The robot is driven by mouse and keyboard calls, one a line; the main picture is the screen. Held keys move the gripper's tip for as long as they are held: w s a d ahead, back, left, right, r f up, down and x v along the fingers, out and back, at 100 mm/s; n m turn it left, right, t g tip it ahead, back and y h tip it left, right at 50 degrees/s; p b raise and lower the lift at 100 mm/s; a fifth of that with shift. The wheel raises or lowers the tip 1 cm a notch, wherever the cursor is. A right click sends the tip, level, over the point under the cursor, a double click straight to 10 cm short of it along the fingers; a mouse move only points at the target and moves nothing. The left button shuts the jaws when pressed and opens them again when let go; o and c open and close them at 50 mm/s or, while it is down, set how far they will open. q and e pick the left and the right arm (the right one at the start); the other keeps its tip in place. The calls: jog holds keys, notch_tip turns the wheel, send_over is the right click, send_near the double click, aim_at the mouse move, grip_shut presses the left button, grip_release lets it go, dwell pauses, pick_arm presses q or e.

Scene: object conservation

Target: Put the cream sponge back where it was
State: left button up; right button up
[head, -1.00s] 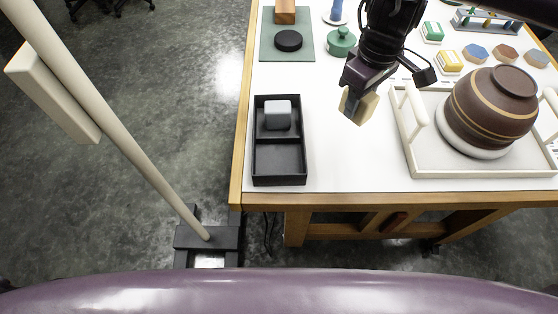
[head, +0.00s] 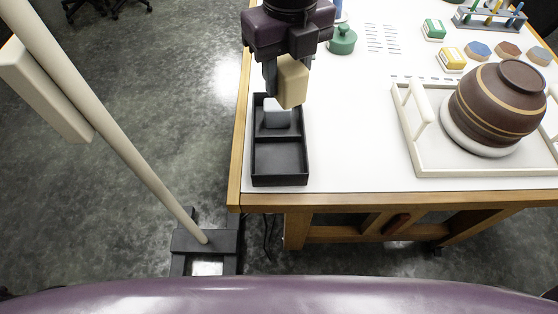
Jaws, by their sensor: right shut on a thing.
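The cream sponge (head: 293,83) is a pale block held in my right gripper (head: 279,76), which is shut on it. The gripper holds it in the air over the far end of the black two-compartment tray (head: 280,184). A grey block (head: 277,115) sits in the tray's far compartment, partly hidden behind the gripper and sponge. The near compartment (head: 280,160) is empty. My left gripper is not in view.
A white tray (head: 484,169) with a brown bowl upside down (head: 499,105) on a white round base stands at the right. A green lidded pot (head: 342,40) and green and yellow boxes lie farther back. The table middle is clear.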

jog(key=n, duration=0.2)
jog(key=a, duration=0.1)
jog(key=shift+s+r+n, duration=0.25)
jog(key=shift+s+n, duration=0.1)
jog(key=shift+n, duration=0.05)
jog(key=shift+s+a+f, duration=0.1)
jog(key=shift+f, duration=0.05)
jog(key=shift+n, duration=0.3)
notch_tip(320, 180, down, 14)
jog(key=shift+f, duration=0.2)
notch_tip(320, 180, down, 5)
jog(key=shift+f+p, duration=0.1)
jog(key=shift+p, duration=0.7)
jog(key=shift+f+b, duration=0.25)
jog(key=shift+b, duration=0.05)
jog(key=o, duration=1)
jog(key=shift+c, duration=0.2)
